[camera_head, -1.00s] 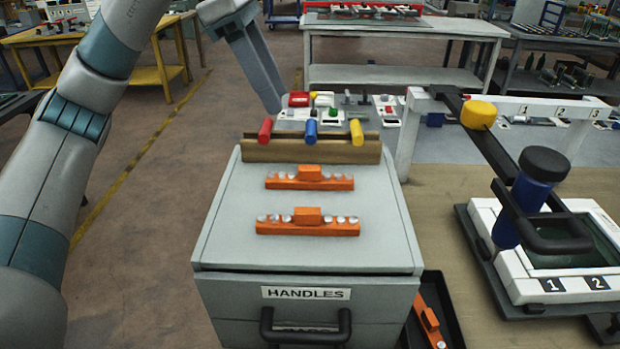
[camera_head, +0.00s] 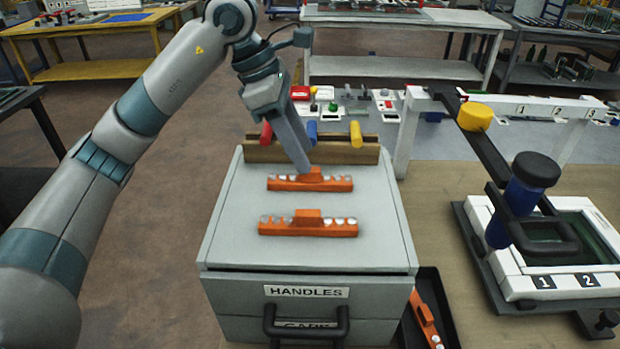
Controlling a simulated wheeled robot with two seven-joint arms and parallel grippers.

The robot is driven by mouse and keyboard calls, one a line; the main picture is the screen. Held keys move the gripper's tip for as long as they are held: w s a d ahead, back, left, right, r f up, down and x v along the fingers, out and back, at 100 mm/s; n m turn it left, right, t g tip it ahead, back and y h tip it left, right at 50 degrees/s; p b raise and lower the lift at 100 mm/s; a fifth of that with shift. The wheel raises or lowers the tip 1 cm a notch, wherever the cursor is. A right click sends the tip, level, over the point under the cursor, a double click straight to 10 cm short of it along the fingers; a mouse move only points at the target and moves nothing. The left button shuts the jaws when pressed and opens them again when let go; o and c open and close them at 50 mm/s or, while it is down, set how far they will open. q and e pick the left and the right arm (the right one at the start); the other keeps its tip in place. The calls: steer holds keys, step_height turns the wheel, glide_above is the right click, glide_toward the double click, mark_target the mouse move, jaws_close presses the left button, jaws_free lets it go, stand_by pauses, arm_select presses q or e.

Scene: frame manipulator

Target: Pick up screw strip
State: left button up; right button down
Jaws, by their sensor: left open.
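Two orange screw strips with silver screw heads lie on top of the grey drawer cabinet (camera_head: 230,220). The far screw strip (camera_head: 330,184) is near the wooden rack, and the near screw strip (camera_head: 308,228) lies in front of it. My left gripper (camera_head: 306,168) reaches down from the upper left, its fingertips at the raised middle block of the far strip. It is open, seen edge-on, and hides a little of that strip. I cannot tell whether it touches the strip. My right gripper is out of view.
A wooden rack (camera_head: 262,152) with red, blue and yellow handles stands behind the strips. Right of the cabinet, a black tray (camera_head: 447,310) holds another orange strip (camera_head: 424,318). A white frame fixture (camera_head: 515,288) with a blue-and-black handled tool (camera_head: 528,192) stands at the right.

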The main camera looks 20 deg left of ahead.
mark_target(310, 178)
arm_select(q)
steer(key=shift+p+x, duration=0.8)
steer(key=x, duration=0.1)
steer(key=p+x, duration=0.1)
steer(key=shift+s+d+f, duration=0.15)
steer(key=shift+s+f, duration=0.1)
steer(key=shift+f, duration=0.1)
steer(key=shift+d+f, duration=0.15)
steer(key=shift+f, duration=0.3)
jaws_close()
